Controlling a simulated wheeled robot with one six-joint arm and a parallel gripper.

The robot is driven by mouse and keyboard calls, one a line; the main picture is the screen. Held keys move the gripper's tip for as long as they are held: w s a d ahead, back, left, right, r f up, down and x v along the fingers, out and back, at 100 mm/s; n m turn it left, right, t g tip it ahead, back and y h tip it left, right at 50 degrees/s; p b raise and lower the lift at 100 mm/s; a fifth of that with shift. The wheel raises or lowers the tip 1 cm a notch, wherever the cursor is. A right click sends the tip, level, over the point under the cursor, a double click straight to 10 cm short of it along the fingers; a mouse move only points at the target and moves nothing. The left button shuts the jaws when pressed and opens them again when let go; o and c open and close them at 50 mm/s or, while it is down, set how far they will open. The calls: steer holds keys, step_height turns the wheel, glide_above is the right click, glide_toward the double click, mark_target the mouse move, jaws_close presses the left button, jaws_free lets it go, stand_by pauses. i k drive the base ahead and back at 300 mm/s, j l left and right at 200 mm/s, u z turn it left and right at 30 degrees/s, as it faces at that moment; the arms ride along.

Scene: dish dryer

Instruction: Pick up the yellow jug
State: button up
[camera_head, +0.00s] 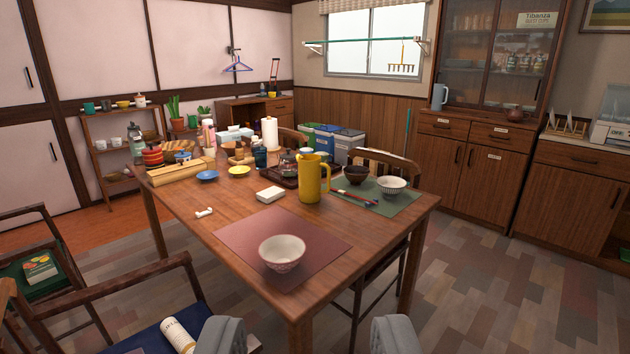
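The yellow jug (311,179) stands upright on the wooden table (222,214), right of the table's middle, between the red placemat and the green placemat. Its handle shows on its right side. The two grey fingers of my gripper (306,336) show at the bottom edge of the view, wide apart with nothing between them. My gripper is in front of the table's near edge, well short of the jug.
A patterned bowl (282,254) on the red placemat (320,238) is nearest. Bowls and chopsticks lie on the green placemat (400,204), right of the jug. A white dish (270,195) and a teapot tray stand left of it. Chairs (110,285) flank the table.

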mark_target(310, 165)
steer(key=i+l+z, duration=0.15)
steer(key=i+l, duration=1.6)
steer(key=i+j, duration=0.2)
steer(key=i, duration=0.3)
steer(key=i+j, duration=0.25)
steer(key=i, duration=0.25)
steer(key=l+z, duration=0.05)
